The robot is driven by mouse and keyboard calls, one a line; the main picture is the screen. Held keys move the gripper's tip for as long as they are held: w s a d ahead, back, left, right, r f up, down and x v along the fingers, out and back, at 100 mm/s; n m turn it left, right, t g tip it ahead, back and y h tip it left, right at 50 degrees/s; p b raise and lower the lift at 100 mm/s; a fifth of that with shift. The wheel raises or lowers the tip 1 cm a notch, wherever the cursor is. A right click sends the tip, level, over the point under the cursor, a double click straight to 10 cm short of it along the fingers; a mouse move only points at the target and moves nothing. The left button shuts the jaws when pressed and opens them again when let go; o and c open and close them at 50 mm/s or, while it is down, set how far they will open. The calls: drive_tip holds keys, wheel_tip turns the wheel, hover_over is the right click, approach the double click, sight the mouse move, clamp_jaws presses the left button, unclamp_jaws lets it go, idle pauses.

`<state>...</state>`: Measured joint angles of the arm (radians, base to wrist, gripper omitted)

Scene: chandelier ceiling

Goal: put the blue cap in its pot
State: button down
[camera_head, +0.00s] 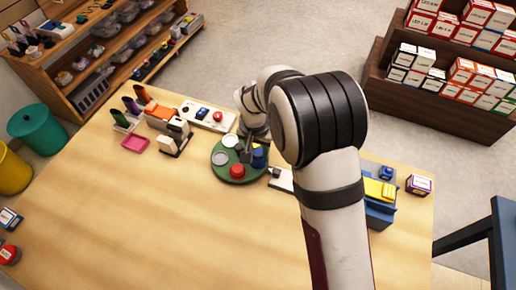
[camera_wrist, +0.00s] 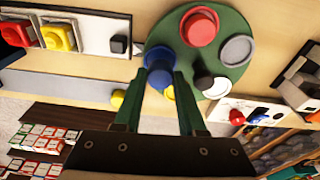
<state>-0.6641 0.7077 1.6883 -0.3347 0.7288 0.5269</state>
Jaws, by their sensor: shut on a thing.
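A round green tray (camera_head: 222,172) stands on the table and carries several small round pots. The blue cap (camera_wrist: 160,77) is between the two fingers of my gripper (camera_wrist: 160,70), which is shut on it. A blue round pot rim (camera_wrist: 157,57) shows just beyond the cap at the tray's edge. In the head view the blue piece (camera_head: 259,157) is at the tray's right side, partly behind my gripper. I cannot tell whether the cap is above the pot or seated in it. A red-capped pot (camera_wrist: 199,27) and a grey one (camera_wrist: 236,50) stand beside it.
A white switch panel (camera_head: 207,115) lies behind the tray. A white-and-black device (camera_head: 175,138) and a pink tray (camera_head: 135,144) are to the left. A blue-and-yellow box (camera_head: 379,190) is to the right, partly behind my arm.

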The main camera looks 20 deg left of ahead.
drive_tip(key=shift+f, duration=0.2)
drive_tip(key=shift+f, duration=0.3)
drive_tip(key=shift+f, duration=0.55)
idle(0.8)
drive_tip(key=shift+c, duration=2)
unclamp_jaws()
drive_tip(key=shift+o, duration=0.2)
